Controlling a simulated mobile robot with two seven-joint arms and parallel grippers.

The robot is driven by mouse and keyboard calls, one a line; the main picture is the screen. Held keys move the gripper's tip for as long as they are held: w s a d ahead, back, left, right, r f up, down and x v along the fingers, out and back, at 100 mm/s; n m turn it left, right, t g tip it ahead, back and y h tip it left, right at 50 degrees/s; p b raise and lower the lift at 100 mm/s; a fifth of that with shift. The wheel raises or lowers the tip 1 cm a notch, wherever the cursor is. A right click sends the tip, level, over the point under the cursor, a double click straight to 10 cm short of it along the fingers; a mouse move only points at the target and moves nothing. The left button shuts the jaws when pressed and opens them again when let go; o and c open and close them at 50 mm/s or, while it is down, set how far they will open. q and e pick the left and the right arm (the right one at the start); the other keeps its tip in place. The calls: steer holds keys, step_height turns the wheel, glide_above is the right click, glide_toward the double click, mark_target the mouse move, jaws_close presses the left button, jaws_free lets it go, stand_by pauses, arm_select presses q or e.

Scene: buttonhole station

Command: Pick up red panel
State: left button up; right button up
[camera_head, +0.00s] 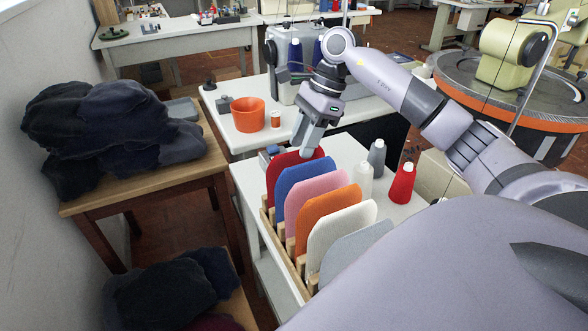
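The red panel (283,167) stands upright in the farthest slot of a wooden rack (283,246), behind the blue panel. My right gripper (308,152) reaches down from above, with its fingertips at the right part of the red panel's top edge. The fingers overlap that edge in the picture. I cannot tell whether they straddle the panel or are closed on it. My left gripper is out of view.
Blue (299,176), pink (313,194), orange (325,211), white (343,229) and grey panels (359,246) stand in front in the rack. An orange bucket (248,114) is behind left.

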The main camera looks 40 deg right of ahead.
mark_target(296, 161)
steer(key=x, duration=0.5)
steer(key=shift+s+a+p, duration=0.15)
steer(key=shift+p, duration=0.2)
steer(key=shift+a+f, duration=0.1)
steer(key=shift+f, duration=0.3)
steer(key=shift+f, duration=0.25)
jaws_close()
